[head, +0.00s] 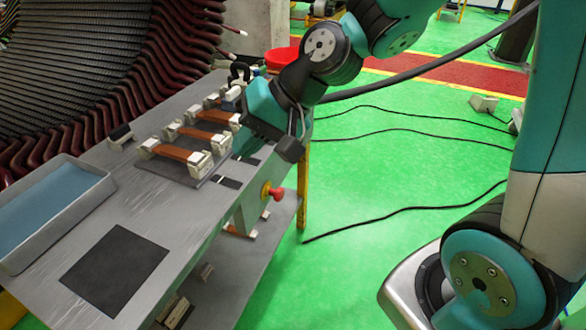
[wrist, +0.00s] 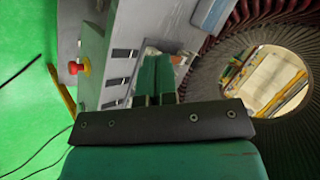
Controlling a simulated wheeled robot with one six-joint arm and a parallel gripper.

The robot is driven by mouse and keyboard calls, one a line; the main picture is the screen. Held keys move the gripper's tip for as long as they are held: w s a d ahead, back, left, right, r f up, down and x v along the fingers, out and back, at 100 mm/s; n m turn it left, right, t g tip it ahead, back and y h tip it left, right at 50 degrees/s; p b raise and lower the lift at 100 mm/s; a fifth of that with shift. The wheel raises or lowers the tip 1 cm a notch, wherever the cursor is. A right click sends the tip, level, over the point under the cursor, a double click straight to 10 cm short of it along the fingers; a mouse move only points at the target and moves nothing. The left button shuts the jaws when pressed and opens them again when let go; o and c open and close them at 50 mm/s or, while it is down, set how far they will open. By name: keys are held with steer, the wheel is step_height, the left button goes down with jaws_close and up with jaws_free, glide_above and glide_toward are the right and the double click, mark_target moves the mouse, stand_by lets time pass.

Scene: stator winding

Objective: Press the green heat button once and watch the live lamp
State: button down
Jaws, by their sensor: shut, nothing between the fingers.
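My gripper (head: 243,145) is low over the grey bench, its fingers pointing down at the right end of the bench, close to the coil fixtures. In the wrist view the two teal fingers of my gripper (wrist: 155,75) lie close together, shut and empty. A red mushroom knob (head: 272,192) on a yellow base sits on the bench's right side; the red knob also shows in the wrist view (wrist: 84,66), left of my fingers. I cannot make out a green heat button or a live lamp in either view. Whether my fingertips touch anything is unclear.
Brown bars with white end blocks (head: 185,152) stand beside my gripper on the bench (head: 190,215). A blue-lined tray (head: 55,205) and dark mat (head: 115,270) lie nearer. The large stator (head: 90,70) rises behind. Cables (head: 400,210) cross the green floor.

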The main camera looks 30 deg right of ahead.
steer(key=w+d+f+m+t+h+b, duration=0.1)
steer(key=w+d+f+m+t+b, duration=0.65)
steer(key=w+d+f+m, duration=0.7)
steer(key=w+d+f+m+t+h+b, duration=0.1)
steer(key=d+f+m+t+h+b, duration=0.2)
steer(key=d+f+m+h, duration=0.5)
steer(key=d+f+m+b, duration=0.1)
steer(key=d+f+m, duration=0.6)
steer(key=d+f, duration=0.1)
steer(key=shift+w+d+f+t+b, duration=0.15)
steer(key=shift+f+t+b, duration=0.15)
steer(key=shift+t, duration=0.05)
steer(key=w+a+p, duration=0.5)
steer(key=w+p, duration=0.2)
steer(key=p, duration=0.5)
steer(key=shift+a+p, duration=0.25)
steer(key=shift+p, duration=0.1)
